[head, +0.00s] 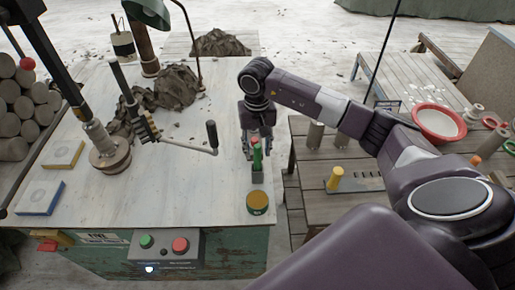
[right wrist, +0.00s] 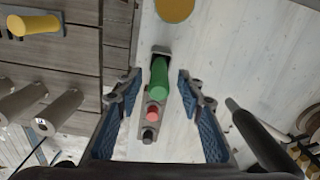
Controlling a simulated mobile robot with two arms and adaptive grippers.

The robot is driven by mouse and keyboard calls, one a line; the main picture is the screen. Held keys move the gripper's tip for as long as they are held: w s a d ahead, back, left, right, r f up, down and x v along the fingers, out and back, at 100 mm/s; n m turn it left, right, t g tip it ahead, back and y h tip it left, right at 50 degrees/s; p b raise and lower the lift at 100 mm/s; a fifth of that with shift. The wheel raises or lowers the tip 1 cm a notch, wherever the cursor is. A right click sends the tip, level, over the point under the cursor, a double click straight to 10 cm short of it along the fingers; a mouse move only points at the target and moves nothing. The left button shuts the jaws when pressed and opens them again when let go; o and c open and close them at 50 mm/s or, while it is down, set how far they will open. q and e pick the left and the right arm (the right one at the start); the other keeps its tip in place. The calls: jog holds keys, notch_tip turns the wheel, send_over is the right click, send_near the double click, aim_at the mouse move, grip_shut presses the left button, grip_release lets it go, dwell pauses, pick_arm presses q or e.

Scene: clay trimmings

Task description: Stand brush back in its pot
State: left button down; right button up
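My right gripper (head: 257,143) is over the right part of the pale worktable. In the right wrist view the gripper (right wrist: 160,98) is open, with a blue-padded finger on each side and nothing clamped. The green piece (head: 257,158) also shows in the head view. I cannot tell any brush for certain. A cream, dark-banded pot (head: 123,45) stands at the back left.
A yellow-topped tin (head: 257,199) stands near the front edge. A crank (head: 211,137) with a dark handle is left of my gripper. Clay trimmings (head: 178,87) are heaped behind. A slatted table (head: 310,205) at the right holds a red-rimmed bowl (head: 438,122).

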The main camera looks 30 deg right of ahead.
jog(key=shift+r+p, duration=0.45)
jog(key=shift+r, duration=0.1)
notch_tip(320, 180, up, 12)
jog(key=b, duration=0.4)
jog(key=shift+b, duration=0.35)
jog(key=shift+a+f, duration=0.1)
